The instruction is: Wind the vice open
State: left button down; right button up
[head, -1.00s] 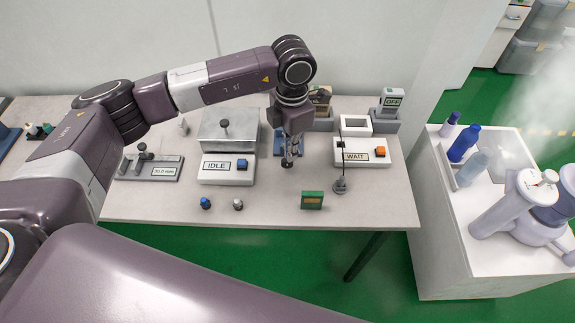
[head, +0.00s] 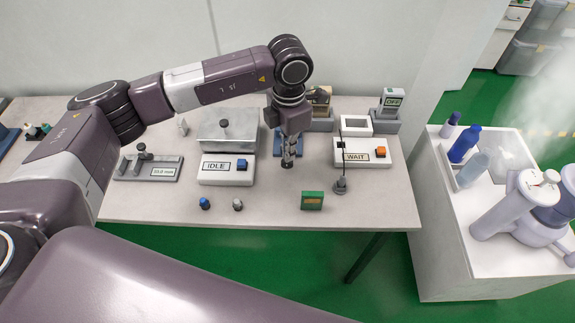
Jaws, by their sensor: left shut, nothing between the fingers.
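My left gripper (head: 288,163) points down over the middle of the bench, with its fingers shut and nothing between them. A blue device (head: 277,143), which looks like the vice, stands directly behind the gripper. Most of it is hidden by my left wrist and fingers, so its jaws and handle cannot be made out. I cannot tell whether the fingers touch it. My right gripper is not in view.
Left of the gripper stands a tester marked IDLE (head: 240,175), and right of it one marked WAIT (head: 384,164). A green block (head: 312,201) and small knobs (head: 205,204) lie near the bench's front edge. A gauge fixture (head: 150,171) is at left.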

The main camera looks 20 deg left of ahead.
pick_arm(q)
jog(key=shift+s+a+f, duration=0.15)
jog(key=shift+a+f, duration=0.05)
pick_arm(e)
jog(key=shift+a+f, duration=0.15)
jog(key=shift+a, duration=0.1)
pick_arm(q)
jog(key=shift+r, duration=0.4)
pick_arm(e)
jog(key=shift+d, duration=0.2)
pick_arm(q)
jog(key=shift+w+d+r, duration=0.1)
jog(key=shift+w+d, duration=0.1)
jog(key=shift+d, duration=0.25)
jog(key=shift+w+d+r, duration=0.1)
jog(key=shift+w+d, duration=0.1)
jog(key=shift+d, duration=0.25)
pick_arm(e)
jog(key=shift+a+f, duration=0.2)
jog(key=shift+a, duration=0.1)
pick_arm(q)
jog(key=shift+f+b, duration=0.5)
jog(key=shift+b, duration=0.05)
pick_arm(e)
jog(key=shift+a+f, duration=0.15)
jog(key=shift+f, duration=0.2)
pick_arm(q)
jog(key=shift+a+r, duration=0.15)
jog(key=shift+a, duration=0.1)
